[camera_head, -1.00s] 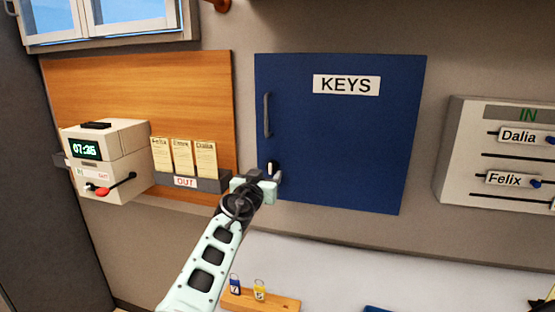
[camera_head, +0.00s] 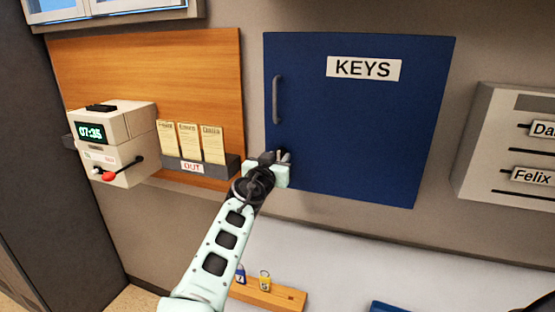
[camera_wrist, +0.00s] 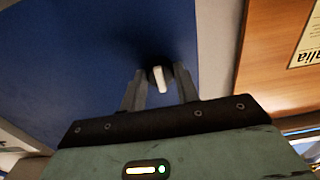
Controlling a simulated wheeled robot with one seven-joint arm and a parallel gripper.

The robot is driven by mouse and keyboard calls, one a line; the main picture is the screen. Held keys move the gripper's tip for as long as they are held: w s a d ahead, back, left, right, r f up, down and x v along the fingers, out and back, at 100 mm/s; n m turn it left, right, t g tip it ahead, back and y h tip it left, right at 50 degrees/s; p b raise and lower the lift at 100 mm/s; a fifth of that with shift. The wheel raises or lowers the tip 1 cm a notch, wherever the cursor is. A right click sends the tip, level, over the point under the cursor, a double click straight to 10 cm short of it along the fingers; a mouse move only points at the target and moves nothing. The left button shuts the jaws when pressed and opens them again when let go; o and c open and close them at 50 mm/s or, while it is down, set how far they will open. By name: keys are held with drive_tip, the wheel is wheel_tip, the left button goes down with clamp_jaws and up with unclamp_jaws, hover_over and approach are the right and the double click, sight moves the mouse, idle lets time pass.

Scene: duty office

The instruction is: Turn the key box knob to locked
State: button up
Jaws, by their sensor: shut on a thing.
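The blue key box (camera_head: 350,130) hangs on the wall with a closed door marked KEYS and a grey handle at its left. Its small knob (camera_wrist: 159,79), with a pale bar-shaped grip, sits low near the box's left edge. In the wrist view the knob is between the two fingers of my gripper (camera_wrist: 159,84), which is shut on it. In the head view my gripper (camera_head: 281,156) is at the lower left corner of the box and mostly hides the knob. No lock markings are readable.
Left of the box are a wooden board (camera_head: 150,75), a card rack marked OUT (camera_head: 190,165) and a time clock (camera_head: 118,142). A name board (camera_head: 510,150) is at right.

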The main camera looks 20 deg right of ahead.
drive_tip(key=shift+f+n+b, duration=0.15)
drive_tip(key=shift+n+b, duration=0.15)
drive_tip(key=shift+b, duration=0.25)
drive_tip(key=n+b, duration=0.6)
drive_tip(key=n, duration=0.1)
drive_tip(key=shift+b, duration=0.35)
drive_tip(key=n+b, duration=0.1)
drive_tip(key=n, duration=0.4)
drive_tip(key=shift+d+n+b, duration=0.1)
drive_tip(key=shift+n+b, duration=0.2)
drive_tip(key=shift+n, duration=0.1)
drive_tip(key=shift+r+n, duration=0.15)
drive_tip(key=shift+n, duration=0.95)
drive_tip(key=shift+r+n, duration=0.1)
drive_tip(key=shift+n, duration=1)
drive_tip(key=o, duration=1)
